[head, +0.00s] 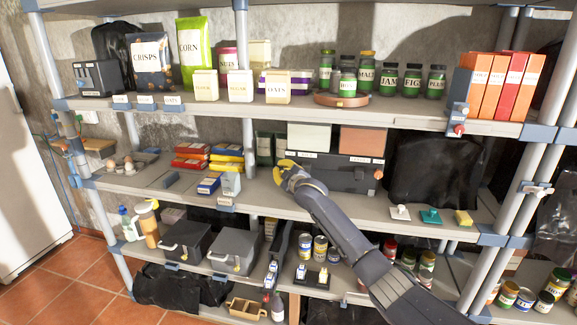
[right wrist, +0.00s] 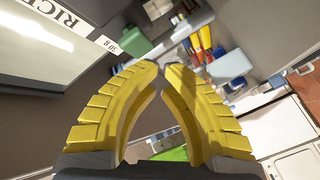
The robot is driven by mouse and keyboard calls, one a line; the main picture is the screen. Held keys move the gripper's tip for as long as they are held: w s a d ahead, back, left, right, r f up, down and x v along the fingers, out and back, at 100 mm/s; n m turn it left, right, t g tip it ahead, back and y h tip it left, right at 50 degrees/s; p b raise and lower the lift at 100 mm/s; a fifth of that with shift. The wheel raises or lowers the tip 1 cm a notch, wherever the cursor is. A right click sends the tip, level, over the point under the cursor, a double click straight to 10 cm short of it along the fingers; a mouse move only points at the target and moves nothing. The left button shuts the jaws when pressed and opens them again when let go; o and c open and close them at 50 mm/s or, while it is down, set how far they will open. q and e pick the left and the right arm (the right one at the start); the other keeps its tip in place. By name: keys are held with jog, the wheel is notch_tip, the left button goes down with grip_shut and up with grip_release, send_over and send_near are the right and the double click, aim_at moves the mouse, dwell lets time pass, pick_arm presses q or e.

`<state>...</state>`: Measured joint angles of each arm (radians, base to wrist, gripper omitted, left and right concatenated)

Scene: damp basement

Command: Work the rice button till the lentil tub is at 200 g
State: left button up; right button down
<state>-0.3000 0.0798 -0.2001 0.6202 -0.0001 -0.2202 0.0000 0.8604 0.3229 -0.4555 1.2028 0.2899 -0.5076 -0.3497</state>
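A dark grey dispenser box (head: 345,175) stands on the middle shelf with a pale hopper (head: 309,137) and an orange-brown hopper (head: 362,140) on top. In the right wrist view a label reading RICE (right wrist: 62,17) shows on it, beside a small tag (right wrist: 108,44) that seems to read 30. A small orange spot (head: 378,174) sits at its right end; I cannot tell if it is a button. My right gripper (head: 285,168) is at the box's left front, its yellow fingers (right wrist: 161,68) shut and empty. I cannot make out the lentil tub. My left gripper is out of view.
Red and yellow packets (head: 228,160) and a small pale carton (head: 230,184) stand left of my right gripper. A black bag (head: 430,170) fills the shelf to the right. White, teal (head: 430,215) and yellow items lie along the right front edge. Jars (head: 387,80) stand above.

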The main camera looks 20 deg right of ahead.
jog(key=shift+s+a, duration=0.4)
jog(key=shift+s, duration=0.3)
jog(key=shift+s+a, duration=0.4)
jog(key=shift+s, duration=0.25)
jog(key=shift+s+a, duration=0.4)
jog(key=shift+s, duration=0.3)
